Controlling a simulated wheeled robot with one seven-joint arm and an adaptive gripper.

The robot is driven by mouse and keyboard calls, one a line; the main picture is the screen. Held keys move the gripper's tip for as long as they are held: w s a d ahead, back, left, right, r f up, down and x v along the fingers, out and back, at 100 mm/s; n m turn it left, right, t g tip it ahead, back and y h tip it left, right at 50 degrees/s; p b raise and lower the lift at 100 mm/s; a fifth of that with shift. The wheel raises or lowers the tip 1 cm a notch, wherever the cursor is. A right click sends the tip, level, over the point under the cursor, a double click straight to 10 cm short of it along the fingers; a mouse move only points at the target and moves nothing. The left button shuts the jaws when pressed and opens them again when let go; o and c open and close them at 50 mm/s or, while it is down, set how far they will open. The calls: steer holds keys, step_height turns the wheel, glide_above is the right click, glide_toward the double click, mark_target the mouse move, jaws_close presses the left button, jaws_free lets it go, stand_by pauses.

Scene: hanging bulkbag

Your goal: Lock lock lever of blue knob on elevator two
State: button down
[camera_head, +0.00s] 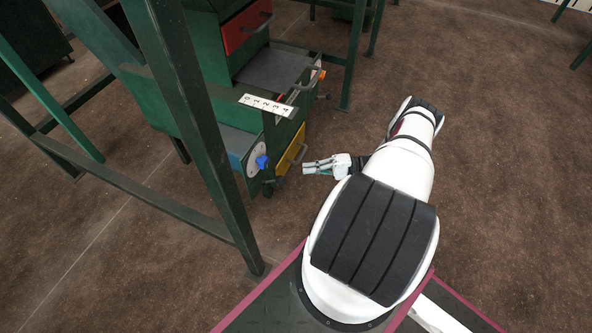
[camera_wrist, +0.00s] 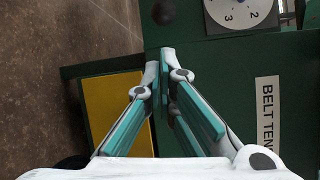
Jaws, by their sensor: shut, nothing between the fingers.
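The blue knob (camera_head: 262,162) sits on the end face of the green machine, in front of a white dial, in the head view. The wrist view shows part of a white numbered dial (camera_wrist: 238,14) at its top edge; the blue knob does not show there. A dark ball-ended part (camera_wrist: 181,19) stands beside this dial; I cannot tell for certain whether it is the lock lever. My gripper (camera_head: 305,168) is to the right of the knob, apart from it. In the wrist view my gripper (camera_wrist: 166,52) is shut and empty, its tips just below the dark ball.
A yellow panel (camera_head: 291,149) and a red panel (camera_head: 246,27) are on the green machine. A white number strip (camera_head: 267,105) lies above the knob. A green post (camera_head: 190,110) stands left of the knob. Brown floor (camera_head: 500,170) is open to the right.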

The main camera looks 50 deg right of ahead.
mark_target(273, 181)
steer(key=b+x, duration=0.1)
steer(key=x, duration=0.8)
steer(key=shift+b, duration=0.3)
steer(key=shift+s+m+t+h+p, duration=0.25)
steer(key=shift+m+t+h+p, duration=0.3)
steer(key=shift+m+t+h, duration=0.2)
